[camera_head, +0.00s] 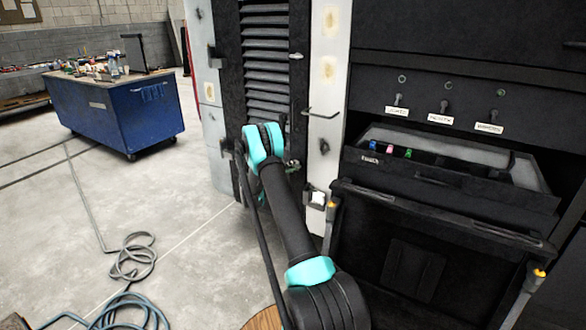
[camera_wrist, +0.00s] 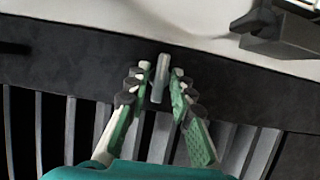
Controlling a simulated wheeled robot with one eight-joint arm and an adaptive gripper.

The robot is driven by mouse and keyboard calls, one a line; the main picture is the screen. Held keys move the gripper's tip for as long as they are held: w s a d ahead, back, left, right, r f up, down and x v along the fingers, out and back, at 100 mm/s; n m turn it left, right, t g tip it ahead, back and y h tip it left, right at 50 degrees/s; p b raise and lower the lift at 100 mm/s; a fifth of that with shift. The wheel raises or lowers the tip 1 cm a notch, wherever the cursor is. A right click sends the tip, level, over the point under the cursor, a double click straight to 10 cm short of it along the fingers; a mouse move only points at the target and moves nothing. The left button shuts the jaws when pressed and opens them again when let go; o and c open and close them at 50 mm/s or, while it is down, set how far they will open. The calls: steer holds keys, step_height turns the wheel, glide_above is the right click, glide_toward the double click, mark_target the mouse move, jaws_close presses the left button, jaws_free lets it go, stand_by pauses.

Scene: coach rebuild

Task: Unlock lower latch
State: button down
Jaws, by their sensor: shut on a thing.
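In the wrist view, my gripper (camera_wrist: 160,82) has its green-padded fingers on either side of a short pale grey bar, the lower latch (camera_wrist: 162,66). The latch stands out from the dark frame of a louvred panel (camera_wrist: 54,125), and its tip lies between the fingertips. My gripper is shut on it; the exact contact with the pads is hard to see. In the head view, my arm reaches the lower part of the louvred panel (camera_head: 268,62). There my arm mostly hides the gripper and the lower latch.
A black cabinet with an open drawer (camera_head: 440,185) is on the right. A blue workbench (camera_head: 125,110) stands at the back left. Hoses (camera_head: 135,255) lie on the floor; the floor between is open.

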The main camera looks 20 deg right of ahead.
steer(key=m+y, duration=0.2)
steer(key=m, duration=0.2)
steer(key=shift+r, duration=0.15)
steer(key=m, duration=0.1)
steer(key=m+t+y, duration=0.1)
steer(key=m, duration=0.1)
steer(key=shift+s+r+m+y, duration=0.1)
steer(key=shift+s+m+y, duration=0.05)
steer(key=shift+m+y, duration=0.15)
steer(key=m+t+y, duration=0.1)
steer(key=m, duration=0.2)
steer(key=shift+d+y, duration=0.1)
steer(key=shift+y, duration=0.3)
steer(key=shift+s+m+t+y, duration=0.1)
steer(key=shift+m+t+y, duration=0.65)
steer(key=shift+m, duration=0.65)
steer(key=c, duration=1.3)
jaws_free()
